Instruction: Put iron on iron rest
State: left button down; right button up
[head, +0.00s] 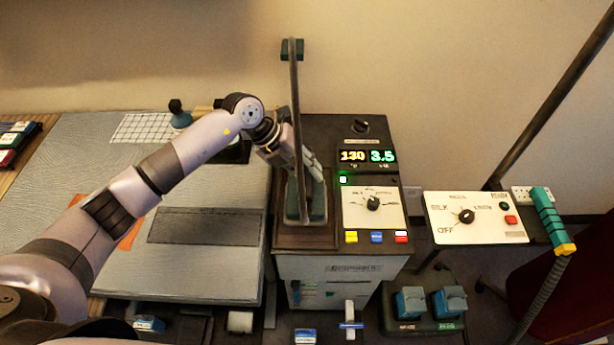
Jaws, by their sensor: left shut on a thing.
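My left gripper (312,172) is over the left part of the boiler unit, shut on what looks like the iron (318,207). Only teal and grey parts of the iron show, around and below the fingers, partly hidden by them and by a thin upright bar. The iron rest seems to be the brown panel (305,238) on the unit's left side, directly under the iron. I cannot tell whether the iron touches it. My right gripper is not in view.
The boiler unit's panel (374,208) has a dial, lit numbers and coloured buttons. A tall upright bar (295,110) with a teal top stands near my gripper. A grey ironing board (190,275) lies left. A teal-handled wand (549,220) and a white control box (475,217) are right.

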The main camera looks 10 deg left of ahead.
pick_arm(q)
notch_tip(320, 180, down, 2)
jog(key=shift+w+f, duration=0.1)
jog(key=shift+f, duration=0.25)
jog(key=c, duration=1.8)
grip_release()
jog(key=shift+f, duration=0.25)
jog(key=o, duration=0.5)
jog(key=shift+r, duration=0.1)
jog(key=shift+c, duration=0.2)
jog(key=b+v, duration=0.2)
jog(key=v, duration=1)
jog(key=shift+s+b, duration=0.2)
jog(key=shift+b, duration=0.15)
